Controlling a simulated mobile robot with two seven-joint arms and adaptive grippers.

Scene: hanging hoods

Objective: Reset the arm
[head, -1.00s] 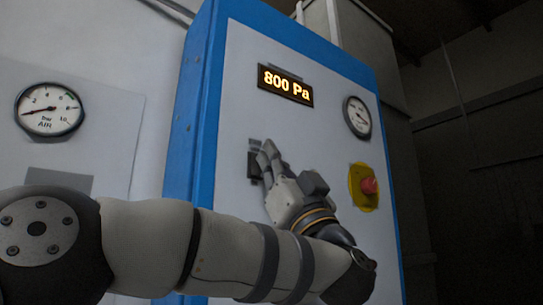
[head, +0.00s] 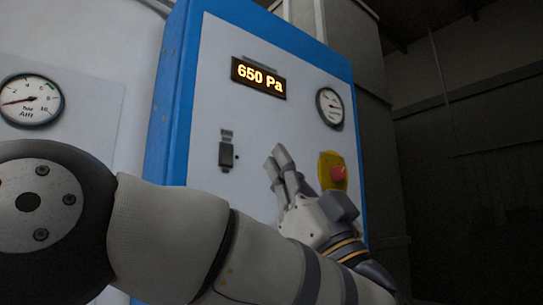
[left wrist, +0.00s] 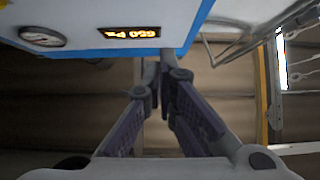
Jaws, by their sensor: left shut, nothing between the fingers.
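My left arm comes in from the left across the lower part of the head view. Its gripper (head: 280,165) is shut and empty, in front of the white panel face of a blue-edged cabinet (head: 172,110). The fingertips are right of a dark switch (head: 226,155) and left of a red button (head: 338,174) on a yellow plate. In the left wrist view the shut fingers (left wrist: 160,62) point toward the cabinet's edge, with nothing between them. My right gripper is in neither view.
An orange display (head: 259,78) on the panel reads 650 Pa; it appears upside down in the left wrist view (left wrist: 128,32). A round gauge (head: 330,107) sits at the panel's upper right. Another gauge (head: 31,99) is on the left wall. The right side is dark.

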